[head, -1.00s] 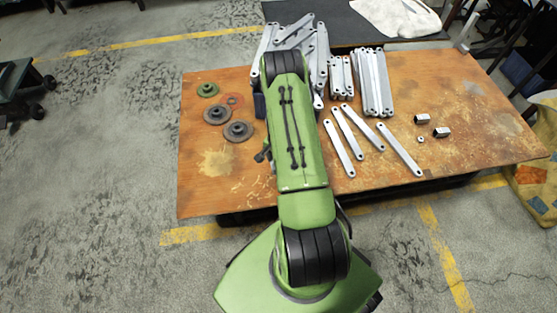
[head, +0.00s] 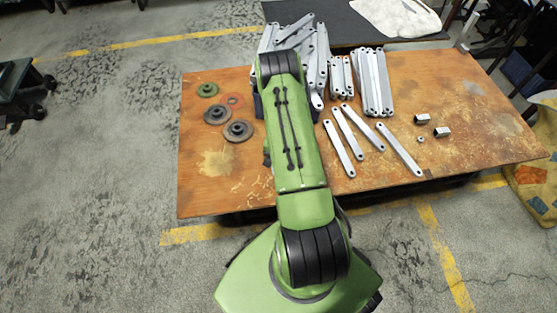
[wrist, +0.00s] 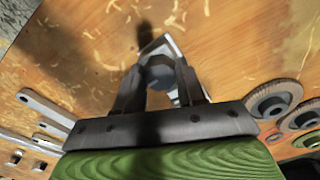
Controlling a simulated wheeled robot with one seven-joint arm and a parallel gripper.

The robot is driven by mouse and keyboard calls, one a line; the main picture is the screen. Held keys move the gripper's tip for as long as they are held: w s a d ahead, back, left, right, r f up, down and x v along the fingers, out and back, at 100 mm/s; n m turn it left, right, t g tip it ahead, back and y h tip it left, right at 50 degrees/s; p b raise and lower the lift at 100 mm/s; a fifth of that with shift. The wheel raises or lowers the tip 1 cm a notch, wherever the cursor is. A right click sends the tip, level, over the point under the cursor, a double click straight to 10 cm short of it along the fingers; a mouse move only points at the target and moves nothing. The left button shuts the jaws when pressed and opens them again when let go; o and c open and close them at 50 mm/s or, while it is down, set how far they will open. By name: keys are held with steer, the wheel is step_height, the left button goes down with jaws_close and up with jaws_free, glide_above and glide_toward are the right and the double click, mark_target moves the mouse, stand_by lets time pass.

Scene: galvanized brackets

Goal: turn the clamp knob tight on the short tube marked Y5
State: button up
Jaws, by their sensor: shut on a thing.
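In the wrist view, my gripper (wrist: 158,82) is shut on a dark grey knob (wrist: 158,74), with one finger on each side of it. A short bright metal tube (wrist: 164,44) shows just beyond and beside the knob, close to the wooden tabletop. My fingers and the knob cover part of the tube. I cannot read any Y5 mark. In the head view, my own arm hides the gripper, the knob and this tube.
The brown worktable (head: 480,100) holds grey discs (head: 238,131) and a green disc (head: 207,90) on the left. Loose flat bars (head: 399,149) and short square tubes (head: 442,132) lie on the right. Stacked brackets (head: 372,82) stand behind. The front right tabletop is clear.

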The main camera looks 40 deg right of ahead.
steer(key=m, duration=0.4)
steer(key=shift+m, duration=0.4)
steer(key=m, duration=0.8)
steer(key=shift+m, duration=0.3)
steer(key=m, duration=0.3)
steer(key=shift+m, duration=0.3)
steer(key=o, duration=0.9)
step_height(320, 180, up, 6)
steer(key=p, duration=0.4)
steer(key=shift+r, duration=0.15)
